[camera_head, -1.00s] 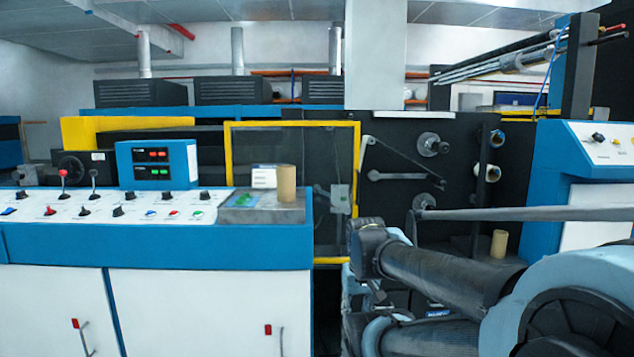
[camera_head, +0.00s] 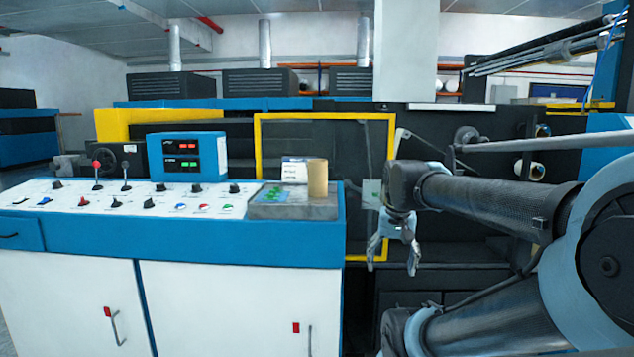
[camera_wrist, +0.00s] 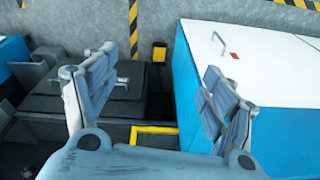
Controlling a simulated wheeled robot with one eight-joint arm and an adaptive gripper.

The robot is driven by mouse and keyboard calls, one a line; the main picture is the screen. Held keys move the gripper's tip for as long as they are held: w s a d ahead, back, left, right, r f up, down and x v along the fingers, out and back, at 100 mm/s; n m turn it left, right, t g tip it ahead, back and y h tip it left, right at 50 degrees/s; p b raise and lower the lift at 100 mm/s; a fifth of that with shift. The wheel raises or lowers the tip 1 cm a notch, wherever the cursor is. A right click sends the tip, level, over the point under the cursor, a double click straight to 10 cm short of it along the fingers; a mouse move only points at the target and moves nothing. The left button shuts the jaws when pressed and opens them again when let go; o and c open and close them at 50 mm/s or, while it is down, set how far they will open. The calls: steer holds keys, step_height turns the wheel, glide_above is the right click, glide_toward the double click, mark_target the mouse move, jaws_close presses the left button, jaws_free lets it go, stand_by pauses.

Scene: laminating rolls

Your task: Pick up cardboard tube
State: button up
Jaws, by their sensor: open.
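The cardboard tube (camera_head: 317,179) is a short tan cylinder. It stands upright on a grey tray (camera_head: 292,211) at the right end of the control console in the head view. My gripper (camera_head: 391,270) hangs to the right of the console, lower than the tube and apart from it. Its fingers point down and are spread with nothing between them. In the wrist view my gripper (camera_wrist: 158,98) shows both fingers wide apart over the gap beside the console; the tube is not seen there.
The blue and white console (camera_head: 190,235) carries levers, knobs and a display box (camera_head: 187,157). A small white card (camera_head: 293,170) stands beside the tube. A yellow frame (camera_head: 257,150) and dark machinery stand behind. A yellow-edged opening also shows in the wrist view (camera_wrist: 150,130).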

steer(key=w+a+r+m+g, duration=0.1)
steer(key=w+a+r+m, duration=0.25)
steer(key=w+r, duration=0.6)
steer(key=w+a+r+m, duration=0.2)
steer(key=w+a+r, duration=0.35)
steer(key=r, duration=0.75)
step_height(320, 180, up, 13)
steer(key=m, duration=0.6)
glide_above(318, 173)
steer(key=w, duration=0.4)
steer(key=shift+g, duration=0.4)
steer(key=shift+s+f, duration=0.15)
steer(key=shift+f, duration=4.25)
steer(key=shift+s+f, duration=0.1)
steer(key=shift+f, duration=4.25)
steer(key=c, duration=1.1)
